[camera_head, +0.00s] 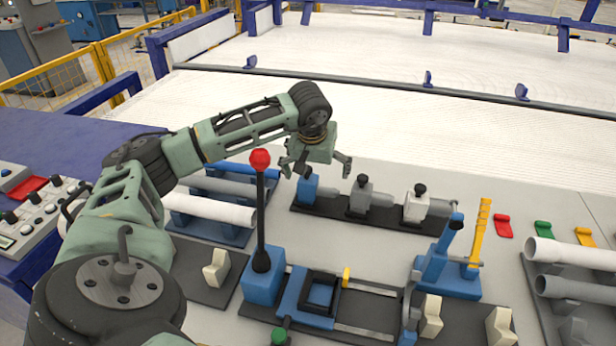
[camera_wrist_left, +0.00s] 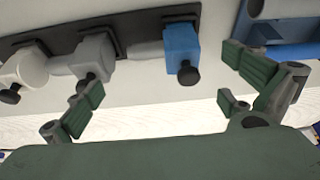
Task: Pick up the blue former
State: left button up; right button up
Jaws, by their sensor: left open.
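The blue former (camera_head: 308,189) stands at the left end of a dark rack (camera_head: 330,212), beside a grey former (camera_head: 362,196) and a white former (camera_head: 417,204). In the left wrist view the blue former (camera_wrist_left: 181,46) has a dark knob and lies between the spread fingers. My left gripper (camera_head: 317,172) is open and empty, above and a little behind the rack in the head view. One finger partly overlaps the area near the blue former there; I cannot see contact. My right gripper does not show.
A tall lever with a red knob (camera_head: 260,160) stands in front of the rack, near my left arm. Blue and white pipes (camera_head: 210,209) lie on a rack at left. A blue clamp (camera_head: 440,262) and yellow upright (camera_head: 480,235) stand at right.

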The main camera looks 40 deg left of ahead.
aim_at(319, 187)
pick_arm(q)
jog(key=p+x, duration=0.1)
jog(key=x, duration=0.7)
jog(key=shift+w+a+f+p, duration=0.25)
jog(key=shift+p, duration=0.1)
jog(key=shift+c, duration=0.4)
jog(key=c, duration=1.3)
jog(key=shift+r, duration=0.1)
jog(key=shift+c, duration=0.3)
